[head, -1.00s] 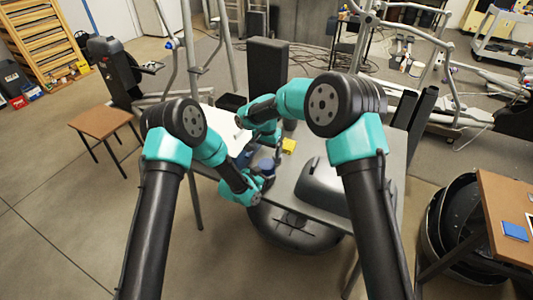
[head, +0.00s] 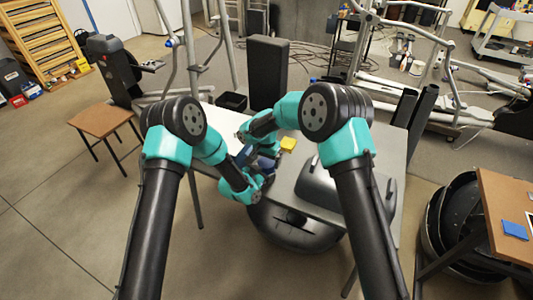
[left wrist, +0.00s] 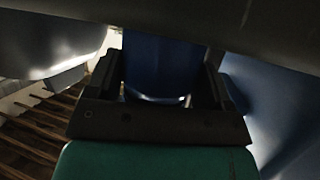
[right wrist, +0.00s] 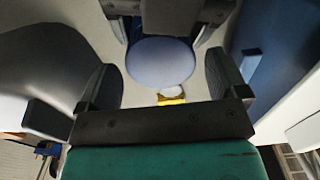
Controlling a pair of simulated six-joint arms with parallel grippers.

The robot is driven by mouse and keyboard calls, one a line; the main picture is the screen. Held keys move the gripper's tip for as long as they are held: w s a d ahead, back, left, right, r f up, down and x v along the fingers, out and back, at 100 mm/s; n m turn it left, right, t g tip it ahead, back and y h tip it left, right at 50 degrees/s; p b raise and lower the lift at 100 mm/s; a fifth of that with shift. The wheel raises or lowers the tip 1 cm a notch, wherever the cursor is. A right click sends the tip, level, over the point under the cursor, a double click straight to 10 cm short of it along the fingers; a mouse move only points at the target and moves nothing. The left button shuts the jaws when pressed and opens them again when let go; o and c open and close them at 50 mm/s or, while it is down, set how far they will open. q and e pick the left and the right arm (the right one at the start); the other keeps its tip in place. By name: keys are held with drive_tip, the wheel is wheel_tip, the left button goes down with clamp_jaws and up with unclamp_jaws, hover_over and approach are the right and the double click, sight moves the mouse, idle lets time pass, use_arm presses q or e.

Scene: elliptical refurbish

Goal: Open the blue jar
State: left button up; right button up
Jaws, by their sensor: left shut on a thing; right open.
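The blue jar (left wrist: 160,65) is between the fingers of my left gripper (left wrist: 162,88), which is shut on its body. In the right wrist view the jar's round, pale blue lid (right wrist: 160,62) faces the camera, with my dark left gripper (right wrist: 170,14) behind it at the top. My right gripper (right wrist: 162,82) is open, one finger on each side of the lid in that view, with visible gaps. I cannot tell the height between its fingertips and the lid. In the head view my arms mostly hide the jar.
A small yellow item (head: 288,144) lies on the grey table (head: 310,150). A large grey rounded housing (head: 335,190) takes up the table's right side. A blue object (right wrist: 285,55) is at the right of the right wrist view. A tall black block (head: 267,72) stands behind.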

drive_tip(key=shift+f, duration=0.7)
drive_tip(key=shift+c, duration=0.4)
drive_tip(key=c, duration=0.8)
drive_tip(key=shift+n, duration=1.4)
drive_tip(key=shift+c, duration=0.2)
drive_tip(key=shift+r, duration=0.3)
drive_tip(key=shift+r, duration=0.4)
drive_tip(key=shift+r, duration=0.5)
